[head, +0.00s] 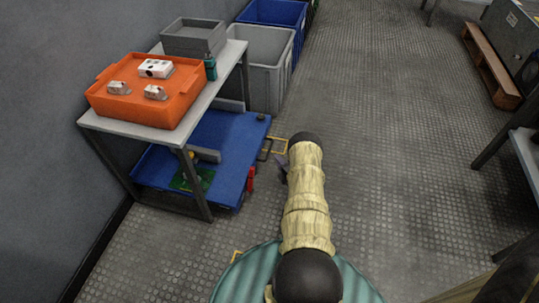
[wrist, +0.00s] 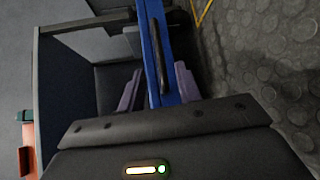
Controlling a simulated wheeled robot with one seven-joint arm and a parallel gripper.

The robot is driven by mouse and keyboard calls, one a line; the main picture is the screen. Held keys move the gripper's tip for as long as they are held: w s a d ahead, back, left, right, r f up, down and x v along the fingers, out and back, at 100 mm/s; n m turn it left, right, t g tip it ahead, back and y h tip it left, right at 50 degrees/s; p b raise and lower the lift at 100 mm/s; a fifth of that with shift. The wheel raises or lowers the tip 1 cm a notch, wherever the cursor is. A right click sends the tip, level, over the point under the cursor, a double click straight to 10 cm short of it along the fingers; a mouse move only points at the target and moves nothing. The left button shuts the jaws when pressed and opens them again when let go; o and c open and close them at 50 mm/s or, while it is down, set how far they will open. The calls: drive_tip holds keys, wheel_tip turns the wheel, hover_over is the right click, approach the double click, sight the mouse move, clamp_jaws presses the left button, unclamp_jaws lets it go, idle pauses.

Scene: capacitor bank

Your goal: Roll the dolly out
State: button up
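The dolly (head: 232,133) is a flat blue platform on the floor under the grey table, in the head view. A dark handle (head: 264,150) shows at its right edge. In the wrist view the dolly's blue edge (wrist: 167,40) runs upright in the picture, with the black handle (wrist: 157,55) along it. My gripper (wrist: 158,72) is open, its two purple-grey fingers apart on either side of the blue edge and the near end of the handle. Contact between fingers and handle cannot be told. In the head view my arm hides most of the gripper.
The table (head: 146,132) holds an orange tray (head: 140,107) with small boxes and a grey bin (head: 194,40). Its legs frame the dolly. A grey crate (head: 262,55) and a blue crate (head: 275,12) stand behind. A wooden pallet (head: 490,65) lies right; the middle floor is clear.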

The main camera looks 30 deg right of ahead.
sight(270, 150)
drive_tip(key=shift+w+d+f+b, duration=0.1)
drive_tip(key=shift+w+f+b, duration=0.1)
drive_tip(key=shift+w+b, duration=0.95)
drive_tip(key=shift+w+d+f+b, duration=0.15)
drive_tip(key=shift+w+b, duration=0.25)
drive_tip(key=shift+w, duration=1.5)
drive_tip(key=shift+w+f+b, duration=0.25)
drive_tip(key=shift+w+b, duration=0.55)
drive_tip(key=shift+w, duration=0.7)
clamp_jaws()
